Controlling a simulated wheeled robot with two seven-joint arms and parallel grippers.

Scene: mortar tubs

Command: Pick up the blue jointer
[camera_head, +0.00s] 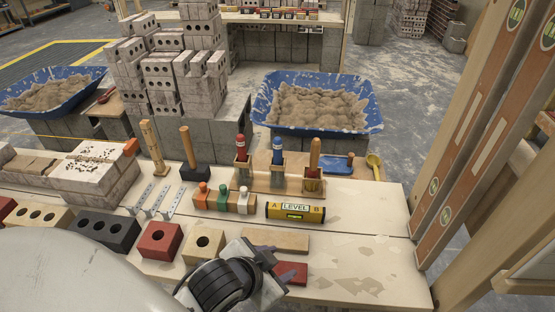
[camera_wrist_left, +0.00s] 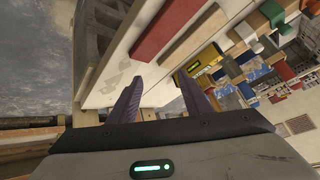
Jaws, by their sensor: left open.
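The blue jointer (camera_head: 277,151) stands upright with its blue handle up in a wooden holder (camera_head: 263,182) on the bench. It is between a red-handled tool (camera_head: 240,149) and a wooden-handled one (camera_head: 314,156). Its lower part is hidden in the holder. My left gripper (camera_head: 276,263) is over the front of the bench, nearer to me than the jointer and well apart from it. In the left wrist view the fingers of this gripper (camera_wrist_left: 163,95) are spread with nothing between them. I cannot clearly make out the jointer there. My right gripper is not in view.
A yellow level (camera_head: 295,212) and a wooden block with orange, green and white knobs (camera_head: 222,198) lie in front of the holder. Bricks (camera_head: 160,241) line the bench front. A blue mortar tub (camera_head: 372,118) stands behind. The bench's right end is clear.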

